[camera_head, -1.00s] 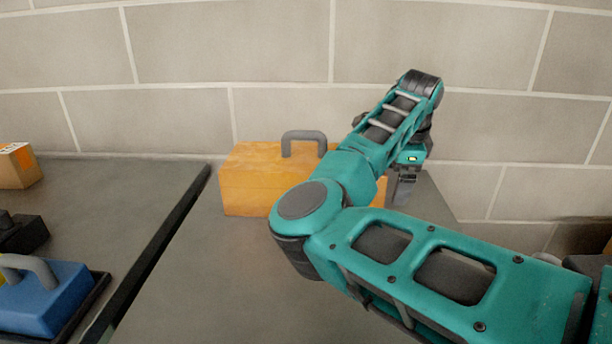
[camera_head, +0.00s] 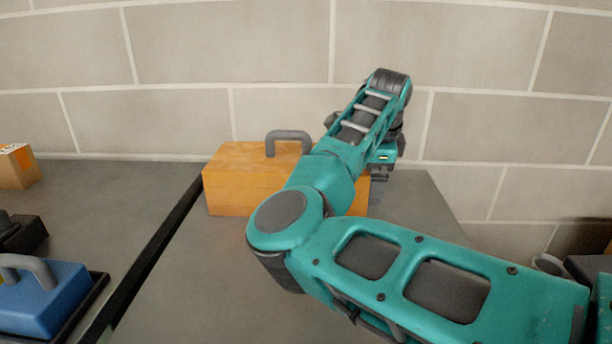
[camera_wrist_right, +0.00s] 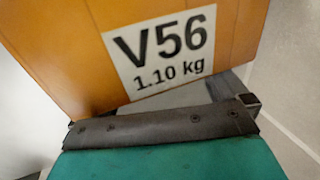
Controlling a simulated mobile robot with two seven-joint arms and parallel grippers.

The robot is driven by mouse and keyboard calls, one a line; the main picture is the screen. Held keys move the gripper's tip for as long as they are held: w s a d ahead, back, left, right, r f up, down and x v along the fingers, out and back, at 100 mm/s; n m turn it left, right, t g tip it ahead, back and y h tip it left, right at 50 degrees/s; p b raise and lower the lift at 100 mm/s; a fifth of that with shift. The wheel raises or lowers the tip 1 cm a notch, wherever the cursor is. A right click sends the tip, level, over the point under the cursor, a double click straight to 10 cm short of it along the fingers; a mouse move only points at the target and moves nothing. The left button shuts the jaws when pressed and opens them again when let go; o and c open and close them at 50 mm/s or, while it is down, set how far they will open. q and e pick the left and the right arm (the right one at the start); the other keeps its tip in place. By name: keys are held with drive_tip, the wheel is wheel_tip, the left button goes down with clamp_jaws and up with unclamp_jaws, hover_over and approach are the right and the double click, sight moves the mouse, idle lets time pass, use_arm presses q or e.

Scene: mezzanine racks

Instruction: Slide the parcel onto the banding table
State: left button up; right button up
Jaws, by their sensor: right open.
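The parcel is an orange box (camera_head: 238,180) with a grey handle on top. It sits upright at the back of the right-hand grey surface (camera_head: 190,300), its left end at the dark strip (camera_head: 150,245) between the two surfaces. My right gripper (camera_head: 381,174) is at the parcel's right end, open, with nothing seen between its fingers. In the right wrist view the parcel's labelled face (camera_wrist_right: 160,50), reading V56 1.10 kg, is right up against the gripper; contact is hard to tell. My right arm hides the parcel's front right part. My left gripper is not in view.
The left-hand grey surface (camera_head: 110,200) holds a blue case (camera_head: 45,300) on a dark tray, a black object (camera_head: 22,233) and a small cardboard box (camera_head: 17,166). Its back part beside the strip is clear. A block wall (camera_head: 280,60) stands behind.

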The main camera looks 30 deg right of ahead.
sight(291, 172)
drive_tip(key=shift+w+a+b, duration=0.25)
drive_tip(key=shift+w+a, duration=0.2)
drive_tip(key=shift+a, duration=0.35)
drive_tip(key=shift+w+a+b, duration=0.2)
drive_tip(key=shift+w+a, duration=0.2)
drive_tip(key=shift+a, duration=0.35)
drive_tip(key=shift+w+a+b, duration=0.35)
drive_tip(key=shift+a+b, duration=0.15)
drive_tip(key=shift+a, duration=0.15)
drive_tip(key=shift+w+a+b, duration=0.35)
drive_tip(key=shift+a+b, duration=0.1)
drive_tip(key=shift+a, duration=0.15)
drive_tip(key=shift+w+a+b, duration=0.25)
drive_tip(key=shift+w+a, duration=0.1)
drive_tip(key=shift+a, duration=0.3)
drive_tip(key=shift+w+a+b, duration=0.25)
drive_tip(key=shift+w+a, duration=0.1)
drive_tip(key=shift+a, duration=0.3)
drive_tip(key=shift+w+a+b, duration=0.15)
drive_tip(key=shift+w+a, duration=0.2)
drive_tip(key=shift+a, duration=0.3)
drive_tip(key=shift+w+a+b, duration=0.15)
drive_tip(key=shift+w+a, duration=0.2)
drive_tip(key=shift+a, duration=0.3)
drive_tip(key=shift+w+a, duration=0.4)
drive_tip(key=shift+a, duration=0.35)
drive_tip(key=shift+w+a, duration=0.15)
drive_tip(key=shift+a, duration=0.05)
drive_tip(key=shift+w+a, duration=0.5)
drive_tip(key=shift+a, duration=0.4)
